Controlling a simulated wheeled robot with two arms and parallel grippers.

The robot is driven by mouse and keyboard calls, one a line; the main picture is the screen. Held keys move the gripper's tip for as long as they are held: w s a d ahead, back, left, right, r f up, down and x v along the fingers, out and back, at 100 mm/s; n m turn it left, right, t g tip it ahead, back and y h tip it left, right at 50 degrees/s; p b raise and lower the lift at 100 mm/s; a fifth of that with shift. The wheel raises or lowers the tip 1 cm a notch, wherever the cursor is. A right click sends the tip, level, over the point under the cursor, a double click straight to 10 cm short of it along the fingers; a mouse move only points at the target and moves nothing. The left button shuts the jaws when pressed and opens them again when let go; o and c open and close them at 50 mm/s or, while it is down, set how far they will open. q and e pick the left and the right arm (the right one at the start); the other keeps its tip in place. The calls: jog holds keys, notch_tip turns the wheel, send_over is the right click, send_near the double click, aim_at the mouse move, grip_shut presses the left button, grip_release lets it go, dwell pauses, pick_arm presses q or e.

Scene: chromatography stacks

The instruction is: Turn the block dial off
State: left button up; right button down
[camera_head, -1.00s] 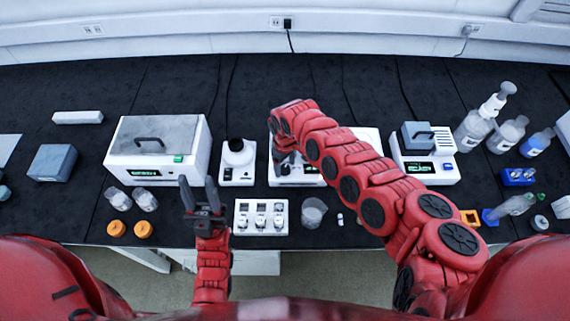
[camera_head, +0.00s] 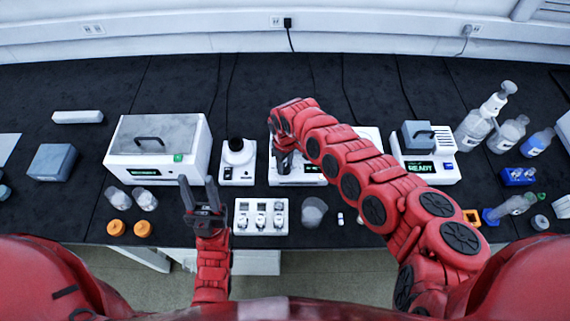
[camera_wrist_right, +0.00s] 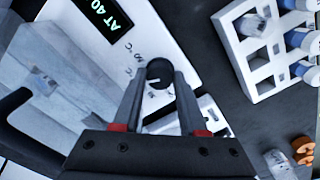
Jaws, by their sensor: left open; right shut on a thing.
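The block dial (camera_wrist_right: 157,82) is a dark round knob with a pale mark on the front of a white device (camera_wrist_right: 70,15), whose green display (camera_wrist_right: 102,14) reads "AT 40" in the right wrist view. My right gripper (camera_wrist_right: 159,73) is closed on the dial, one finger on each side. In the head view my right gripper (camera_head: 284,170) reaches down to the front of the white device (camera_head: 310,171) at the middle of the bench, and my arm hides much of it. My left gripper (camera_head: 197,181) is open and empty, pointing at the bench.
A white lidded box (camera_head: 155,165) stands at left, with a knobbed white unit (camera_head: 238,175) beside it. A white rack (camera_head: 261,227) and a beaker (camera_head: 313,212) stand in front. At right, another device (camera_head: 445,171) reads "READY". Bottles (camera_head: 473,131) stand at far right.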

jog(key=n+b, duration=0.2)
jog(key=n, duration=0.1)
jog(key=shift+d+f, duration=0.1)
jog(key=shift+f, duration=0.05)
jog(key=n+b, duration=0.1)
jog(key=n, duration=0.2)
jog(key=n+b, duration=0.1)
jog(key=n, duration=0.2)
jog(key=shift+b, duration=0.3)
jog(key=n+b, duration=0.1)
jog(key=n, duration=0.4)
jog(key=shift+b, duration=0.4)
jog(key=n+b, duration=0.1)
jog(key=n, duration=0.4)
jog(key=shift+n, duration=0.3)
jog(key=shift+r+b, duration=0.2)
jog(key=shift+b, duration=0.1)
jog(key=shift+c, duration=2.2)
grip_release()
